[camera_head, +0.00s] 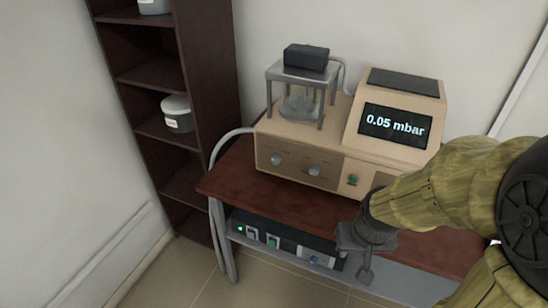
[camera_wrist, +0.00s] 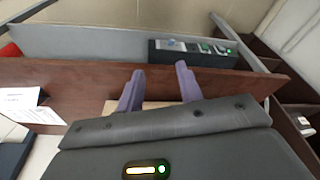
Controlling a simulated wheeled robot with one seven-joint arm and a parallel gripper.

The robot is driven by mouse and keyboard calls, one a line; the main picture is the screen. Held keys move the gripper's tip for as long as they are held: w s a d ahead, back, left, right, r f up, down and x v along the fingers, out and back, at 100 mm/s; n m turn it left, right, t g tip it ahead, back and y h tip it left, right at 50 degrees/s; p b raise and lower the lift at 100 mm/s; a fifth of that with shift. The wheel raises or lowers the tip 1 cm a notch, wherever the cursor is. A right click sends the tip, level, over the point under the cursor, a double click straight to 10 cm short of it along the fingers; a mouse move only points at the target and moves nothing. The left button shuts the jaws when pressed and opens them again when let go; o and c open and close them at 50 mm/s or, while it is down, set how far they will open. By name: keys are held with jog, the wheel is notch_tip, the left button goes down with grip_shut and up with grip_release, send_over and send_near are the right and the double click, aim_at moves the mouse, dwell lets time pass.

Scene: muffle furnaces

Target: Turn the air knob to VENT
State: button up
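The tan machine (camera_head: 300,137) on the table has a screen (camera_head: 394,124) reading "0.05 mbar" and a glass vessel (camera_head: 301,103) in a metal frame on its left. Its front panel carries a left silver knob (camera_head: 276,160), a second silver knob (camera_head: 314,171) and a green control (camera_head: 353,180). The labels are too small to read, so I cannot tell which is the air knob or where it points. My gripper (camera_head: 362,266) is in front of the table, lower than the panel and to its right. In the wrist view my gripper (camera_wrist: 160,68) has its two purple fingers apart, with nothing between them.
A dark unit (camera_head: 285,240) with switches sits on the grey lower shelf (camera_head: 390,284). A dark bookcase (camera_head: 205,90) with white tubs (camera_head: 177,113) stands at left. My arm covers the machine's lower right. White papers (camera_wrist: 25,105) show in the wrist view.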

jog(key=shift+o, duration=1.5)
jog(key=shift+w+a, duration=0.1)
jog(key=shift+w, duration=0.2)
jog(key=w+a+f+m+t+b, duration=0.1)
jog(key=w+a+f+m+t, duration=0.2)
jog(key=w+a, duration=0.65)
jog(key=w+a+f+t, duration=0.2)
jog(key=w+a+t, duration=0.3)
jog(key=w, duration=0.7)
jog(key=a+f+m+t+h, duration=0.1)
jog(key=a+f+t+h, duration=0.1)
jog(key=a, duration=0.4)
jog(key=s+a+f+m+t+h+b, duration=0.1)
jog(key=a+f+m+t+h, duration=0.1)
jog(key=a+t+h, duration=0.2)
jog(key=shift+a, duration=1)
